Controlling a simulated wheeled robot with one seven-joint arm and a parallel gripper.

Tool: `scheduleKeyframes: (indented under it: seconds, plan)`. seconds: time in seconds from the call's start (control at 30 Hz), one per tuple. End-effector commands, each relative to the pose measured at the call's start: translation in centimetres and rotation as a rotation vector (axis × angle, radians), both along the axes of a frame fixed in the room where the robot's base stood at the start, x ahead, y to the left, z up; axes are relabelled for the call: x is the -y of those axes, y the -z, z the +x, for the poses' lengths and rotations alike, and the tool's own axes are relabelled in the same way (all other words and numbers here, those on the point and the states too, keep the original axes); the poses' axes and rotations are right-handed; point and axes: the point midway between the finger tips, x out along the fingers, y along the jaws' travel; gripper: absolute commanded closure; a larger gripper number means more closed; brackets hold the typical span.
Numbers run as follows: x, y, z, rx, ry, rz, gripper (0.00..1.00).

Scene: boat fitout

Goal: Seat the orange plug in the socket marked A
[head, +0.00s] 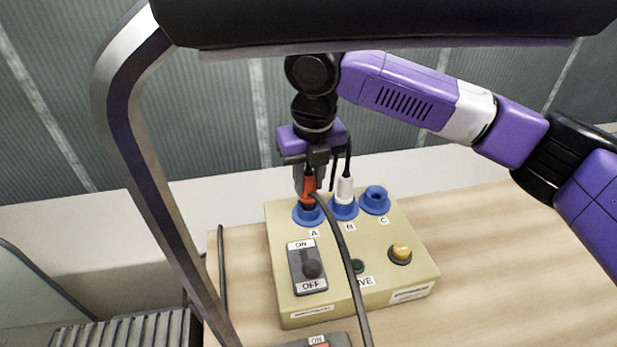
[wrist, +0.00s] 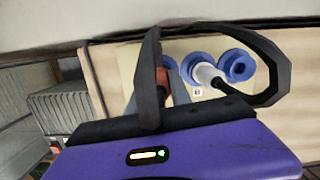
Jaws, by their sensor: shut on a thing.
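My gripper (head: 312,172) is shut on the orange plug (head: 309,187), directly above the blue socket marked A (head: 309,216). The plug points down and its lower end is at the socket's mouth; I cannot tell how deep it sits. A black cable runs from the plug toward the front of the box. Socket A (wrist: 170,64) is mostly hidden there.
A white plug (head: 344,188) stands in socket B (head: 343,209). Socket C (head: 375,199) is empty. The beige box (head: 340,290) carries an ON/OFF switch (head: 309,268) and a yellow button (head: 401,252). Wooden bench top (head: 490,260) is clear at right.

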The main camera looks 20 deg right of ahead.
Motion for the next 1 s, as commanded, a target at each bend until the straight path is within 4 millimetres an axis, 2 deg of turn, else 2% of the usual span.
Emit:
scheduleKeyframes:
  seconds: [1.0]
  plan:
    - [0.0,1.6,0.0,0.001,0.000,0.000,1.00]
